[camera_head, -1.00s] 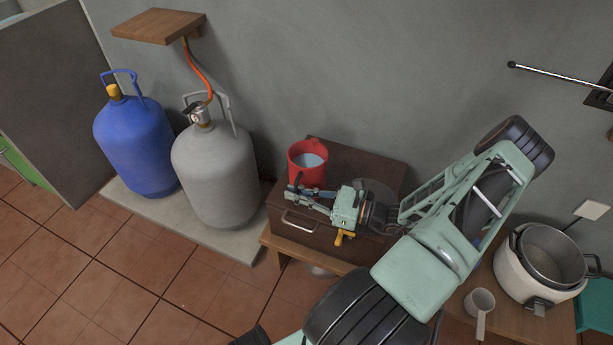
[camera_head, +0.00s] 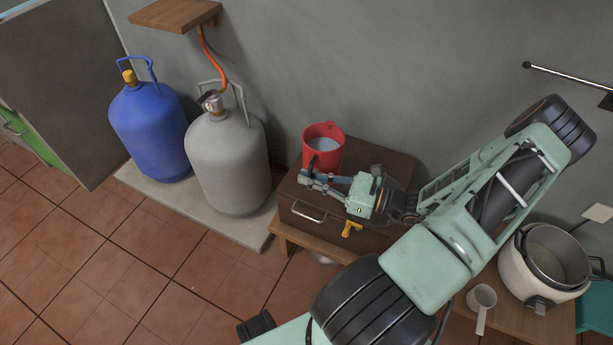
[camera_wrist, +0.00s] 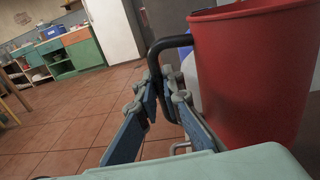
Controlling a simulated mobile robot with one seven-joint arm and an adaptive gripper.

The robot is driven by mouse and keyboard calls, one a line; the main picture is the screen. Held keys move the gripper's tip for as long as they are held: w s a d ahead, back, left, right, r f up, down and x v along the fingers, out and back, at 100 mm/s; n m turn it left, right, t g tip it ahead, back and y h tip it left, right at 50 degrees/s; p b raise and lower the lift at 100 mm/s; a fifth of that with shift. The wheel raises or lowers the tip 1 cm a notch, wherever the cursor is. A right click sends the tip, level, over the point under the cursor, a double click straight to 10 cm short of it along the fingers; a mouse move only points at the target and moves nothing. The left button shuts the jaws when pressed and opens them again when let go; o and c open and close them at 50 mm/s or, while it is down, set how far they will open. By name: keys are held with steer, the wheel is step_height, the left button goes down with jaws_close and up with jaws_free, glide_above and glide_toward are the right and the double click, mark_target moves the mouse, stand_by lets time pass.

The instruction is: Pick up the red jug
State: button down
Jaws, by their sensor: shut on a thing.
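The red jug (camera_head: 323,150) is at the left end of the dark brown box, upright or nearly so, with pale contents showing inside its rim. My gripper (camera_head: 310,181) is at its near side, shut on its dark handle (camera_head: 311,163). In the wrist view the jug's red wall (camera_wrist: 250,75) fills the right side. There the fingers of my gripper (camera_wrist: 162,100) close around the lower part of the black handle (camera_wrist: 170,42). The jug's base is hidden behind my gripper, and I cannot tell how far it is above the box.
The brown box (camera_head: 385,165) sits on a wooden bench (camera_head: 290,236) against the grey wall. A grey gas bottle (camera_head: 228,165) and a blue one (camera_head: 150,135) stand to the left, under a wooden shelf (camera_head: 175,13). A cooker (camera_head: 520,270) and a small white pot (camera_head: 481,298) are at the right.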

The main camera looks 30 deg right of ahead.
steer(key=s+r+p, duration=0.3)
steer(key=s+r, duration=0.4)
steer(key=s, duration=0.4)
steer(key=shift+s+a+r, duration=0.25)
steer(key=shift+s+r, duration=0.05)
steer(key=shift+s, duration=0.05)
